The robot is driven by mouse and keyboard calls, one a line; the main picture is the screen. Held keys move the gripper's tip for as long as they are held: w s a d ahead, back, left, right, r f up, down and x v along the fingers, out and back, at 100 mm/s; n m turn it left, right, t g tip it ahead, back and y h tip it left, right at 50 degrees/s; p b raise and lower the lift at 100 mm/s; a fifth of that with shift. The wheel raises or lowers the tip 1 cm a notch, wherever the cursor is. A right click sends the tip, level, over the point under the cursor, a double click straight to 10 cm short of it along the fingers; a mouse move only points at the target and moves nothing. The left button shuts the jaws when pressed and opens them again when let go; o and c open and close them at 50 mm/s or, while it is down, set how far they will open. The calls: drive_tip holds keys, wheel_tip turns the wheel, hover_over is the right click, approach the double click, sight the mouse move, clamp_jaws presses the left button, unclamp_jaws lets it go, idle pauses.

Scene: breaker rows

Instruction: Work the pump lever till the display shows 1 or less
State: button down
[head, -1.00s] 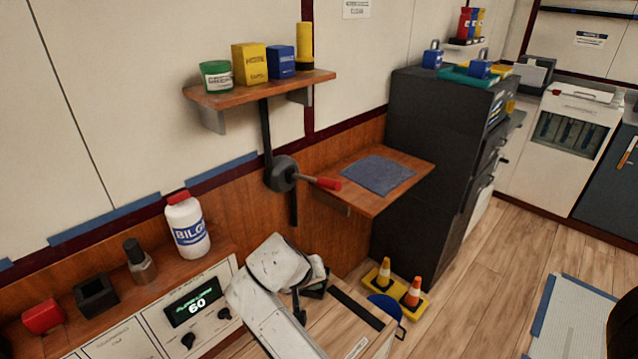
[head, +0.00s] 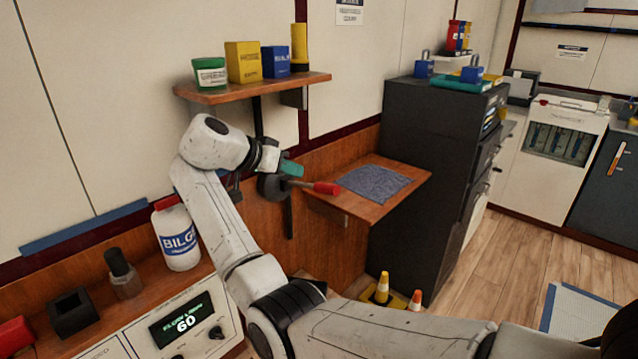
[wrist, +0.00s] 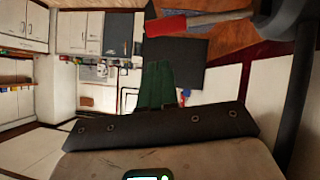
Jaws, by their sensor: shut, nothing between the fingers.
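The pump lever (head: 325,188) has a red grip on a grey rod. It points right and slightly down from a dark round hub (head: 272,186) on the wall. In the wrist view the red grip (wrist: 166,25) shows at the top, with the hub at the top right. My gripper (head: 293,169), with green fingers, is just above the lever rod near the hub in the head view. It is shut and empty; in the wrist view the fingers (wrist: 158,72) appear below the red grip. Contact with the lever cannot be told.
A wooden shelf (head: 250,88) with several containers is above the hub. A small wooden ledge with a grey cloth (head: 376,184) is right of the lever, beside a dark cabinet (head: 430,190). A white bottle (head: 176,235) stands on the console top.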

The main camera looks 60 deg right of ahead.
sight(312, 185)
idle(0.3)
drive_tip(key=x, duration=1)
drive_tip(key=shift+p, duration=0.45)
